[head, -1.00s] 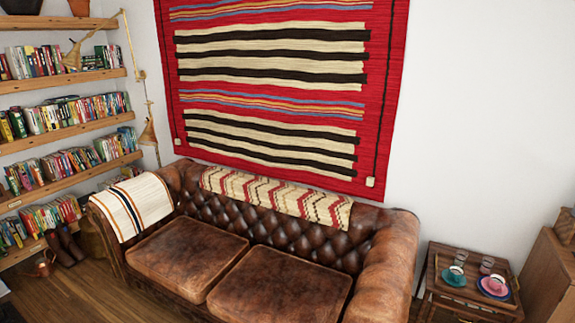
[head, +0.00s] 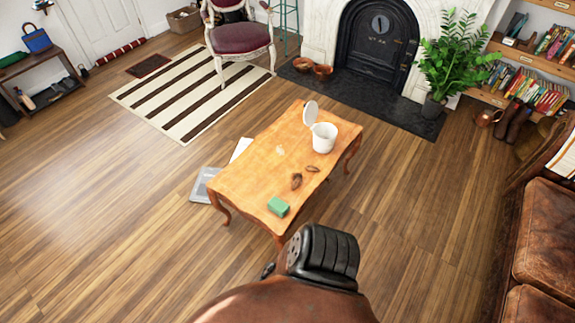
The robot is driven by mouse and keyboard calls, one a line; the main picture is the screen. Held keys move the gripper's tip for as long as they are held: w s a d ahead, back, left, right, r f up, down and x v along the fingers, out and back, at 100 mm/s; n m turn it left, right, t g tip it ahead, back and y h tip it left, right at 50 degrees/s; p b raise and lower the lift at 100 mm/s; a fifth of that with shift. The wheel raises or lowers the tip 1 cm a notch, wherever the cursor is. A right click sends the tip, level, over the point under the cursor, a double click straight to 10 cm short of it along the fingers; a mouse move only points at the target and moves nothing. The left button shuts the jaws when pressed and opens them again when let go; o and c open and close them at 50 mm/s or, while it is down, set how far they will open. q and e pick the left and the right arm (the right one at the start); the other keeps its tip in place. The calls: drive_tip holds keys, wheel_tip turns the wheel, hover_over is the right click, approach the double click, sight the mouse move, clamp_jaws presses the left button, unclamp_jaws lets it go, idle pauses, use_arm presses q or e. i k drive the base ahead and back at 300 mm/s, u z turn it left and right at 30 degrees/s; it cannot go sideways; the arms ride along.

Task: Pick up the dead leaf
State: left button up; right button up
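A small dark brown curled thing (head: 296,181), which looks like a dead leaf, lies on the wooden coffee table (head: 240,184) in the head view. A smaller brown piece (head: 313,169) lies just behind it to the right; it is too small to tell whether it is a leaf too. A white bin (head: 324,137) with its round lid (head: 310,113) raised stands near the table's back right corner. A green block (head: 278,207), like a sponge, lies near the front edge. Neither of my grippers is in view.
A brown leather-like shape with a black ribbed object (head: 322,255) fills the bottom middle, before the table. A brown sofa (head: 545,230) stands at right. Grey and white flat items (head: 203,185) lie left of the table. The wooden floor (head: 110,220) at left is clear.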

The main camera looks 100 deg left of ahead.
sight(313, 168)
drive_tip(key=u, duration=1.5)
drive_tip(key=i, duration=2.15)
drive_tip(key=u, duration=4.05)
drive_tip(key=k, duration=0.6)
drive_tip(key=z, duration=0.8)
